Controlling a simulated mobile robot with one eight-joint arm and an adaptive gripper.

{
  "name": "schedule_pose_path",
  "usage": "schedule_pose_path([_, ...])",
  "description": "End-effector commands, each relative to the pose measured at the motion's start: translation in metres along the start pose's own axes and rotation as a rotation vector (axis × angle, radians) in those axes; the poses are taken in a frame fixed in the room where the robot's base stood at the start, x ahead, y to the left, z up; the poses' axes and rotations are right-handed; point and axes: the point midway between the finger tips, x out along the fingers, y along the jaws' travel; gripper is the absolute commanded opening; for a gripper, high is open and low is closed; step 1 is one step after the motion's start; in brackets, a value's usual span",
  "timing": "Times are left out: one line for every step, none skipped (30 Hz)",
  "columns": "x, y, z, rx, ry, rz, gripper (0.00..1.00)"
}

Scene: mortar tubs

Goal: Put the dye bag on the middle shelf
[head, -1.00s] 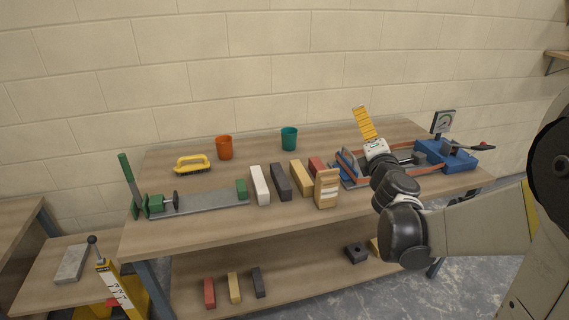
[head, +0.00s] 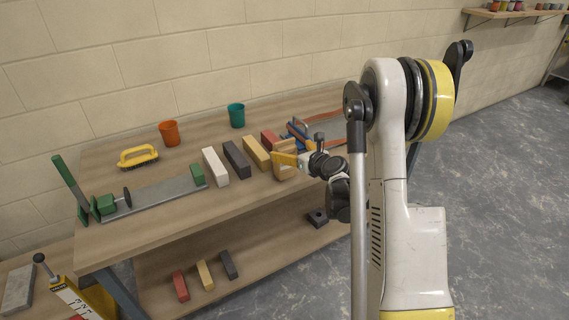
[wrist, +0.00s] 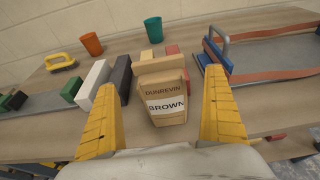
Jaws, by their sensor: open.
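The dye bag (wrist: 163,98), a tan packet with a label reading "DUNREVIN BROWN", stands upright on the bench top. In the wrist view it sits between the two yellow fingers of my gripper (wrist: 165,115), which are spread apart with gaps on both sides. In the head view my gripper (head: 288,160) is at the bag (head: 285,172) and partly covers it. I cannot clearly make out a middle shelf; at the upper right of the head view a wall shelf (head: 490,13) holds several small pots.
White, dark and yellow blocks (head: 236,158) stand just left of the bag. A blue clamp device (wrist: 215,55) is close on its right. Orange (head: 168,133) and teal (head: 236,115) cups are behind. The lower board (head: 190,255) holds several small blocks.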

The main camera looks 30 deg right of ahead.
Motion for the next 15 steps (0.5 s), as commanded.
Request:
schedule_pose_path([0.008,0.0,-0.002,-0.001,0.0,0.001,1.0])
schedule_pose_path([0.012,0.001,-0.002,-0.001,0.0,0.002,1.0])
schedule_pose_path([0.02,0.001,-0.002,0.0,0.0,0.003,1.0])
schedule_pose_path([0.025,0.001,-0.002,0.001,0.0,0.003,1.0])
schedule_pose_path([0.029,0.001,-0.001,0.001,0.0,0.003,1.0])
schedule_pose_path([0.035,0.0,-0.001,0.001,0.0,0.002,1.0])
schedule_pose_path([0.039,0.0,0.0,0.0,-0.001,0.001,1.0])
schedule_pose_path([0.042,0.0,0.0,0.0,-0.001,0.001,1.0])
schedule_pose_path([0.045,0.0,0.001,0.0,-0.001,0.001,1.0])
schedule_pose_path([0.046,0.0,0.001,0.0,-0.001,0.001,1.0])
schedule_pose_path([0.047,0.0,0.001,0.001,-0.001,0.001,1.0])
schedule_pose_path([0.048,0.0,0.002,0.001,-0.001,0.001,1.0])
schedule_pose_path([0.048,0.0,0.002,0.001,-0.001,0.001,1.0])
schedule_pose_path([0.047,0.0,0.002,0.001,-0.001,0.0,1.0])
schedule_pose_path([0.047,0.0,0.003,0.001,-0.001,0.0,1.0])
